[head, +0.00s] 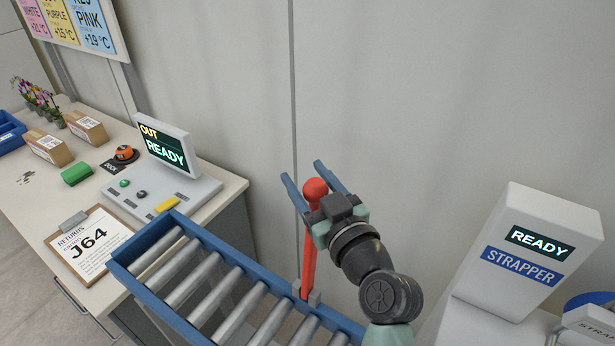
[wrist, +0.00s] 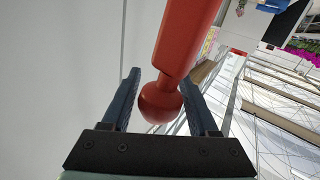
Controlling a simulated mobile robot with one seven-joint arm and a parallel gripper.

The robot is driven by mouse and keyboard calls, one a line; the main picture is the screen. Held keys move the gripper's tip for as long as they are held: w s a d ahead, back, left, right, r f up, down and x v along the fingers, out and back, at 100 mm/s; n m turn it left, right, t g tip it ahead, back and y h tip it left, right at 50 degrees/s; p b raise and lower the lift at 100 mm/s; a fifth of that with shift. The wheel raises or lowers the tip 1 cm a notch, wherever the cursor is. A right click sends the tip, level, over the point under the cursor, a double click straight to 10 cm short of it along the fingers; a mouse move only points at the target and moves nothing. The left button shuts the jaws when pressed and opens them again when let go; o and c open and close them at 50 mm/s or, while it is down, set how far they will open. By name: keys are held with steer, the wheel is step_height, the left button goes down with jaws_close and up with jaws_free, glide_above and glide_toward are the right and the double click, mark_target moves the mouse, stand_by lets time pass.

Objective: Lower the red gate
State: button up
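The red gate (head: 310,253) is a red bar with a round knob at its top. It stands upright at the far side of the blue roller conveyor, in a grey bracket. My gripper (head: 301,171) is open around the knob end, with one blue finger on each side. In the wrist view the red gate (wrist: 187,40) runs between the two fingers of my gripper (wrist: 160,85), its knob near the palm. Gaps show beside the knob, so the fingers do not look closed on it. My wrist hides part of the bar's right side in the head view.
The blue roller conveyor (head: 147,263) lies below my arm. A desk at left holds a screen reading OUT READY (head: 165,147), a clipboard (head: 88,243) and boxes. A white strapper unit (head: 527,250) stands at right. The wall is close behind the gate.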

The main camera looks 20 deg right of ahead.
jaws_close()
stand_by(1.1)
